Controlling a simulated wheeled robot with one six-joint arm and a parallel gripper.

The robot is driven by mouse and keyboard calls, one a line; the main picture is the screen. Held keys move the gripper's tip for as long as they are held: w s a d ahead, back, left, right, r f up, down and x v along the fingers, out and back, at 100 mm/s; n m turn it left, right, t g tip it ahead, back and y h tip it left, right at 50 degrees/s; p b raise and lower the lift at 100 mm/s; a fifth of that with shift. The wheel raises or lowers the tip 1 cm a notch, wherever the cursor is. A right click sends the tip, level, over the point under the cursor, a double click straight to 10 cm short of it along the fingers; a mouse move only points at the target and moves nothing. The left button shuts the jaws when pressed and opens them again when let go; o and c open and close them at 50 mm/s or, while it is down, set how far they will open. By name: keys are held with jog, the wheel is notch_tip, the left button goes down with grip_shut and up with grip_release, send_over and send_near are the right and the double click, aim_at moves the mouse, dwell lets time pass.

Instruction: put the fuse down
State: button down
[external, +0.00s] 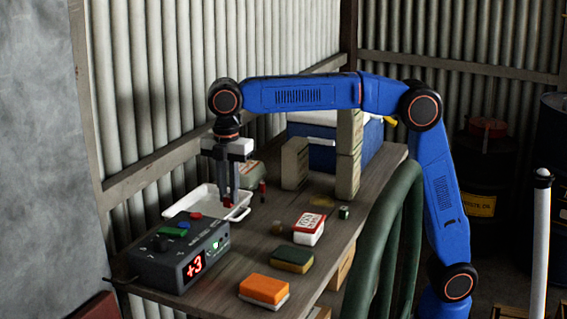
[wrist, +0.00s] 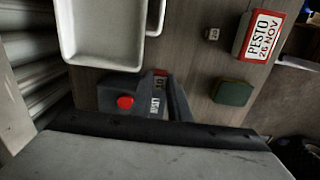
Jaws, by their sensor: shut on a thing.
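My gripper (external: 228,196) points straight down above the bench, its two dark fingers shut on a small red fuse (external: 228,204). In the external view the fuse overlaps the right part of the white tray (external: 180,208); its exact height is hard to tell. In the wrist view my gripper (wrist: 163,88) shows at the lower middle, with a bit of red between the fingertips. The tray (wrist: 103,62) is at the upper left there. Most of the fuse is hidden by the fingers.
A dark box with a red "+3" display (external: 180,260) stands at the bench's front left. An orange sponge (external: 264,290), a green sponge (external: 291,259) and a pesto box (external: 309,228) lie to the right. A small red item (external: 262,190) stands behind the tray. Bare wood lies between.

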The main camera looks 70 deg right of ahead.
jog(key=s+a, duration=0.5)
jog(key=a, duration=0.7)
jog(key=s+a, duration=0.5)
jog(key=a, duration=0.7)
jog(key=shift+f, duration=4.85)
jog(key=shift+d+f, duration=0.1)
jog(key=shift+f, duration=0.1)
jog(key=c, duration=1.7)
grip_release()
jog(key=shift+o, duration=0.2)
jog(key=shift+r, duration=0.1)
notch_tip(320, 180, up, 12)
